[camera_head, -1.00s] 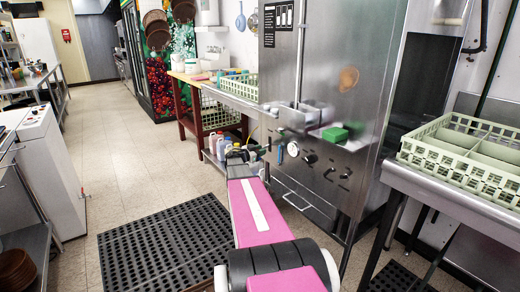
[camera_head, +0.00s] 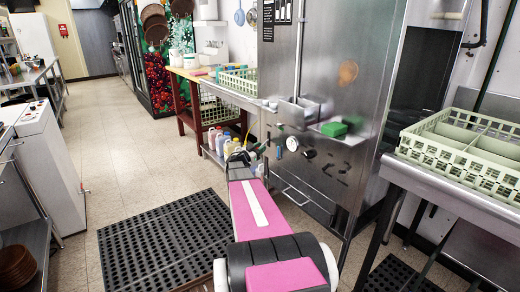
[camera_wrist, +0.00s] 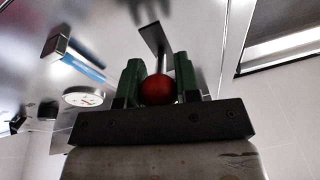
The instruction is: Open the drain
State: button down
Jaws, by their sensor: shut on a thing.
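In the wrist view a round red knob (camera_wrist: 157,90) sits between the two green fingers of my gripper (camera_wrist: 159,72), which is shut on it. A grey metal bar (camera_wrist: 154,40) shows just beyond the knob. In the head view my gripper (camera_head: 258,151) is small and far along my pink arm, close to the lower front of the steel dish machine (camera_head: 345,105). The knob cannot be made out there. Whether the drain is open or shut cannot be seen.
A blue-handled part (camera_wrist: 80,65) and a round gauge (camera_wrist: 83,97) are left of my fingers in the wrist view. In the head view, bottles (camera_head: 222,142) stand under a table behind my gripper. A green crate (camera_head: 465,150) is at right; a black mat (camera_head: 165,240) lies on the floor.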

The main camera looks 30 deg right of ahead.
jog(key=c, duration=0.9)
grip_release()
jog(key=shift+a, duration=0.1)
jog(key=v, duration=1)
jog(key=shift+a+f, duration=0.15)
jog(key=shift+a, duration=0.1)
jog(key=shift+s, duration=0.1)
